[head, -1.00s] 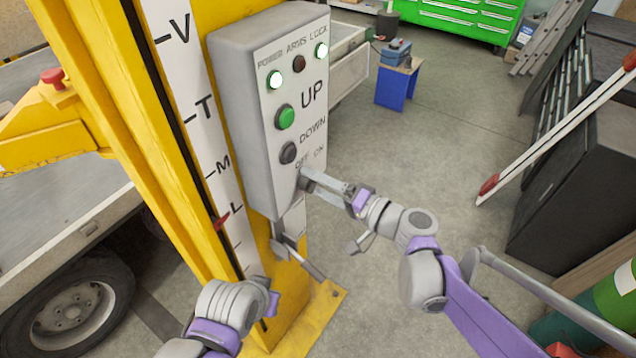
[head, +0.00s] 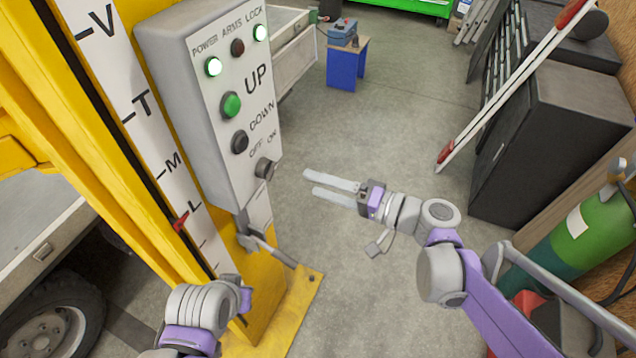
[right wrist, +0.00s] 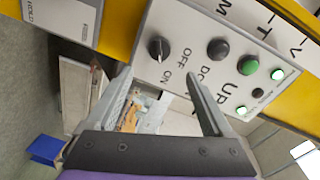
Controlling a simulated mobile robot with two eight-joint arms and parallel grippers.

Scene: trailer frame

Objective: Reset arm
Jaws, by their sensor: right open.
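The grey control box (head: 205,130) is fixed to the yellow lift post. Its OFF/ON knob (head: 264,168) sits low on the panel and also shows in the right wrist view (right wrist: 159,48). The POWER lamp (head: 213,67) and LOCK lamp (head: 260,33) glow pale green; the ARMS lamp (head: 237,47) is dark red. The UP button (head: 231,105) is green and the DOWN button (head: 239,142) is dark. My right gripper (head: 309,181) is open and empty, to the right of the knob and apart from it. My left arm shows at the bottom; its gripper is not visible.
The yellow post (head: 120,190) with its letter scale stands at left, with a grey bar (head: 270,251) near its foot. A blue stand (head: 346,66) is behind. A red-white pole (head: 510,90), dark cabinet (head: 560,150) and green cylinder (head: 590,235) stand right. The middle floor is clear.

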